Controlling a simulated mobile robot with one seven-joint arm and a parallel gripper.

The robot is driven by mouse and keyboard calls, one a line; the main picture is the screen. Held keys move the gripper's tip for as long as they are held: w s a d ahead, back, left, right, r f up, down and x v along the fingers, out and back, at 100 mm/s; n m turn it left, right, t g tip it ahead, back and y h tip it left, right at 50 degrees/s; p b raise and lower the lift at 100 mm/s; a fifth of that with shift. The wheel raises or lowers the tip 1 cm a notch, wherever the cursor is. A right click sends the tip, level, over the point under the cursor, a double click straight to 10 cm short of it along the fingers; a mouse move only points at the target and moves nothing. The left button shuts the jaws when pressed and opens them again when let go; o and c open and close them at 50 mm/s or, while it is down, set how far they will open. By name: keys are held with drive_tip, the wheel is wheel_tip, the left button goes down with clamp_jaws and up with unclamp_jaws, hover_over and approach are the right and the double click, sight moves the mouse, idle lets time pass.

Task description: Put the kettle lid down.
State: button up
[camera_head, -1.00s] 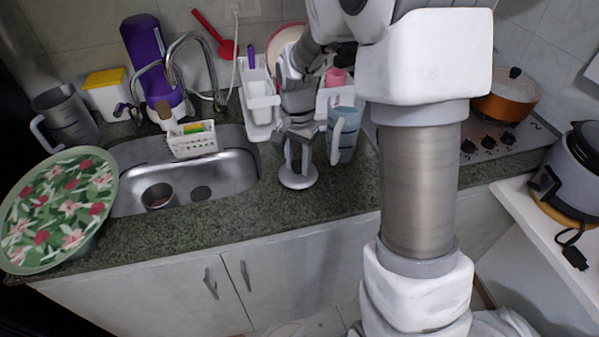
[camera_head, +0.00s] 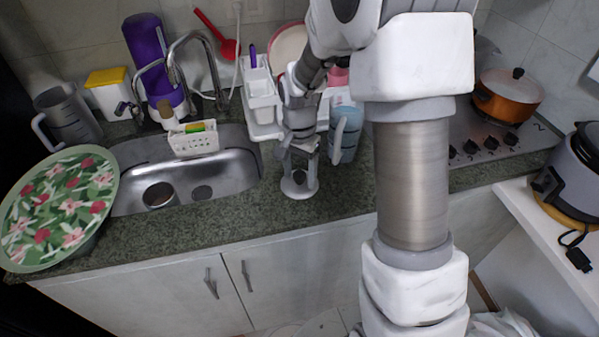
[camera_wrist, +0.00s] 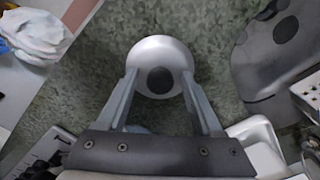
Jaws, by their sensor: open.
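The kettle lid (camera_head: 298,189), a round pale disc with a dark knob, appears to rest flat on the green stone counter, right of the sink and near the front edge. It also shows in the wrist view (camera_wrist: 160,47). My gripper (camera_head: 299,172) is right above the lid, pointing down. In the wrist view my gripper (camera_wrist: 159,78) is open, with one finger on each side of the dark knob and a gap around it. Whether the fingertips touch the lid's top cannot be told.
The sink (camera_head: 232,170) lies to the left. A blue-grey mug (camera_head: 346,140) stands close on the right, and a white rack (camera_head: 262,105) is behind. A floral plate (camera_head: 58,210) is at far left. The counter in front is bare.

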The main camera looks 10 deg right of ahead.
sight(299, 174)
wheel_tip(299, 174, up, 12)
drive_tip(key=p, duration=0.1)
drive_tip(key=s+r+n+t, duration=0.2)
drive_tip(key=s+r+n, duration=0.2)
drive_tip(key=s, duration=0.6)
drive_tip(key=s+r+n+t, duration=0.3)
drive_tip(key=s+r+n, duration=0.2)
drive_tip(key=s, duration=0.5)
drive_tip(key=shift+s+d+r+t, duration=0.2)
drive_tip(key=shift+d+r+t, duration=0.1)
drive_tip(key=shift+r, duration=0.45)
drive_tip(key=shift+d, duration=0.1)
